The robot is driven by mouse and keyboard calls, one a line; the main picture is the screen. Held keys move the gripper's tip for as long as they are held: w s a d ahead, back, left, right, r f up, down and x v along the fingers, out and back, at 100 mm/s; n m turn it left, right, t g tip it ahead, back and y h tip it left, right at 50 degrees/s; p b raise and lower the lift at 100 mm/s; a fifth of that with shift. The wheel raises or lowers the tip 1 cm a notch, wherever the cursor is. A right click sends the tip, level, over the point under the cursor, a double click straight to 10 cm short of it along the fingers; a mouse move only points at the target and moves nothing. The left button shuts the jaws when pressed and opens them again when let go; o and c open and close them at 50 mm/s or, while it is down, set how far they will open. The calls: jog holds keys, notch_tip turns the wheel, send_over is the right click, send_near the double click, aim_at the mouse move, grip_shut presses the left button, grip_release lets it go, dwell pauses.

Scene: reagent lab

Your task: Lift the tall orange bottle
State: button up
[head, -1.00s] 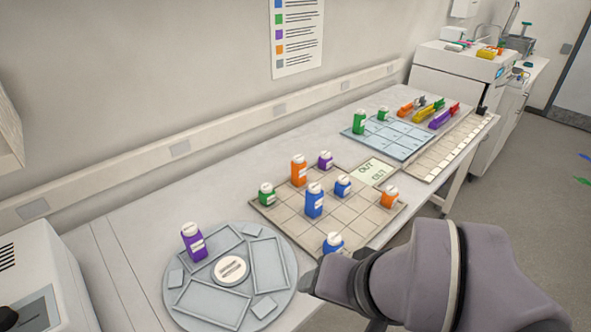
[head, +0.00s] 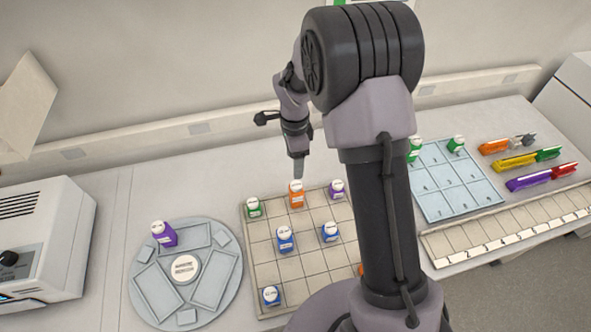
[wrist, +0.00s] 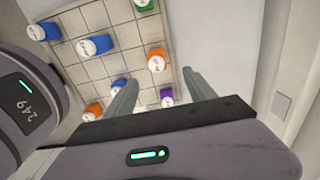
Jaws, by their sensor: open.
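The tall orange bottle (head: 296,198) with a white cap stands upright on the back row of the beige gridded board (head: 262,252), between a green and a purple bottle. My gripper (head: 298,174) points down just above its cap in the head view. In the wrist view the fingers (wrist: 160,77) are spread apart and empty, and the tall orange bottle (wrist: 155,51) shows past the fingertips, in the gap between them. I cannot tell the exact height left between fingertips and cap.
A green bottle (head: 253,207) and a purple bottle (head: 337,190) flank it closely. Blue bottles (head: 285,239) stand nearer the front. A short orange bottle (wrist: 93,110) is mostly behind my arm in the head view. A round grey tray (head: 232,275) with a purple bottle is left.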

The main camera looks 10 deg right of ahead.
aim_at(296, 194)
jog(key=f, duration=1.1)
jog(key=s+f, duration=0.1)
jog(key=f, duration=0.4)
jog(key=shift+d+f, duration=0.1)
jog(key=shift+f, duration=0.1)
jog(key=shift+w+f, duration=0.1)
jog(key=shift+f, duration=0.3)
jog(key=shift+c, duration=1.3)
grip_shut()
jog(key=shift+r, duration=0.2)
